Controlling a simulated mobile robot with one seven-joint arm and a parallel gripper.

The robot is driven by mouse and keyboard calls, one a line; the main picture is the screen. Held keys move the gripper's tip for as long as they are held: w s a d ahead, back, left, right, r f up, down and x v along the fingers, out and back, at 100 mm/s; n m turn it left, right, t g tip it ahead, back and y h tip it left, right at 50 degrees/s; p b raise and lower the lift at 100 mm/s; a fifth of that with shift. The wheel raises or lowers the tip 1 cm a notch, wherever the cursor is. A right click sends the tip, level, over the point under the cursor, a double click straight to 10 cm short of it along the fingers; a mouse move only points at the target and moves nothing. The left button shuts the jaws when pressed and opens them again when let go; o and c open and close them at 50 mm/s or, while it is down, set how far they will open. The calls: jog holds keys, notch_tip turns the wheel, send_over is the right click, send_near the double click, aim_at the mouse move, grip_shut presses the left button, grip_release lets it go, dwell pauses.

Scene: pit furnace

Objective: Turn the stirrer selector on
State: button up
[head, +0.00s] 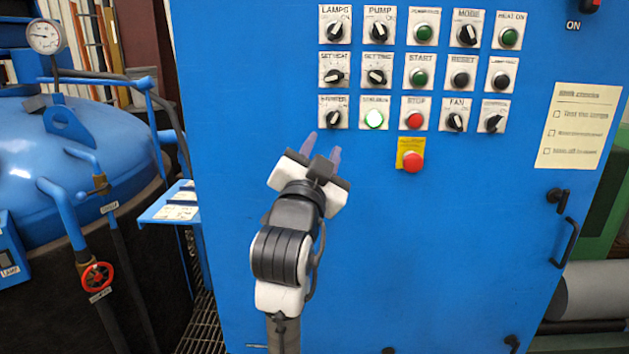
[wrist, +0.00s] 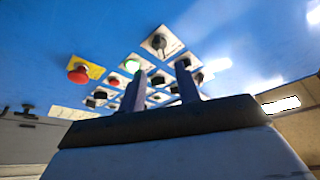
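The selector with a black knob (head: 333,117) at the left end of the bottom row appears to be the stirrer selector, though its label is too blurred to read surely. The knob's exact setting is hard to tell. In the wrist view the knob (wrist: 158,42) shows on its pale plate, just beyond the fingers. My gripper (head: 322,147) is just below this selector in the head view, fingers pointing up toward the panel. In the wrist view my gripper (wrist: 160,68) has its two fingers apart with nothing held between them. The fingers appear clear of the knob.
A red mushroom button (head: 411,161) on yellow is below. A blue shelf (head: 172,205) juts out at left. The lower panel is bare.

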jog(key=shift+b+v, duration=0.55)
jog(key=shift+v, duration=2.15)
